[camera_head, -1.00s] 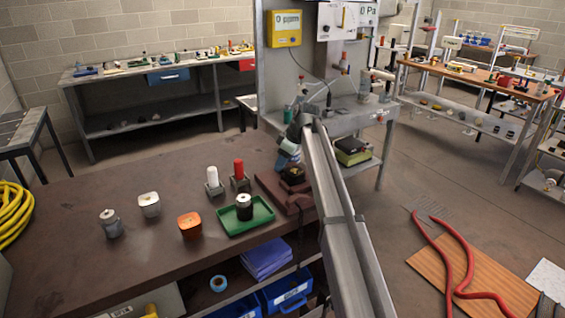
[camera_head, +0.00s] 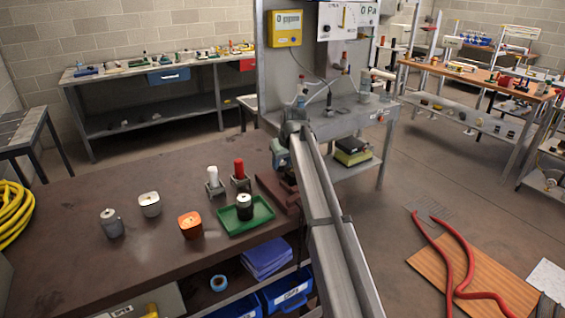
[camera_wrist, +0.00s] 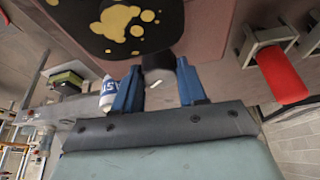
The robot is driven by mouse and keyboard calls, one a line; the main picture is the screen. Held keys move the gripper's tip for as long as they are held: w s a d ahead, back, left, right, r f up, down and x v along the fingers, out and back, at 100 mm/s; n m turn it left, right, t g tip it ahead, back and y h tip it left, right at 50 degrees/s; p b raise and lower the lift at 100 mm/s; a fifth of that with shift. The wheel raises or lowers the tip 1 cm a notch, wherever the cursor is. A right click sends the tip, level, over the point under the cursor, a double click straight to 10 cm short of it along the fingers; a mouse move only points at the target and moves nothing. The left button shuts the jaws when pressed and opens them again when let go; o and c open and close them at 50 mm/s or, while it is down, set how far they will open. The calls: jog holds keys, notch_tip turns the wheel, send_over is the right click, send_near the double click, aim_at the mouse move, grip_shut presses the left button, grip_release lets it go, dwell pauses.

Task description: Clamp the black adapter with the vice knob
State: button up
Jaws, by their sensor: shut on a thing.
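In the wrist view, my gripper (camera_wrist: 158,68) has its blue fingers shut on a short dark grey cylinder (camera_wrist: 160,88) with a white mark, which looks like the vice knob. Just beyond it is a black rounded piece with yellow patches (camera_wrist: 122,24), over a brownish-red base. I cannot tell whether this piece is the black adapter or part of the vice. In the head view, the brownish-red vice base (camera_head: 270,191) sits at the bench's right edge, and my arm hides most of the vice. A black cylinder with a light top (camera_head: 244,207) stands in the green tray (camera_head: 262,211).
A red-topped holder (camera_head: 239,174) and a white-topped holder (camera_head: 213,182) stand left of the vice; the red one is close in the wrist view (camera_wrist: 282,75). An orange block (camera_head: 190,225) and two metal pots are farther left. A grey stand with gauges (camera_head: 300,80) rises behind.

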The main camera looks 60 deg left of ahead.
jog(key=m+t, duration=0.1)
jog(key=m, duration=0.1)
jog(key=m+t+h, duration=0.1)
jog(key=m, duration=0.2)
jog(key=shift+s+m, duration=0.2)
jog(key=shift+m, duration=0.1)
jog(key=m+t+h, duration=0.1)
jog(key=m, duration=0.4)
jog(key=shift+s+a, duration=0.1)
jog(key=shift+f+m, duration=0.1)
jog(key=shift+m, duration=0.2)
jog(key=o, duration=1.1)
jog(key=shift+c, duration=0.2)
jog(key=v, duration=1.4)
jog(key=shift+s+a, duration=0.25)
jog(key=shift+f, duration=0.1)
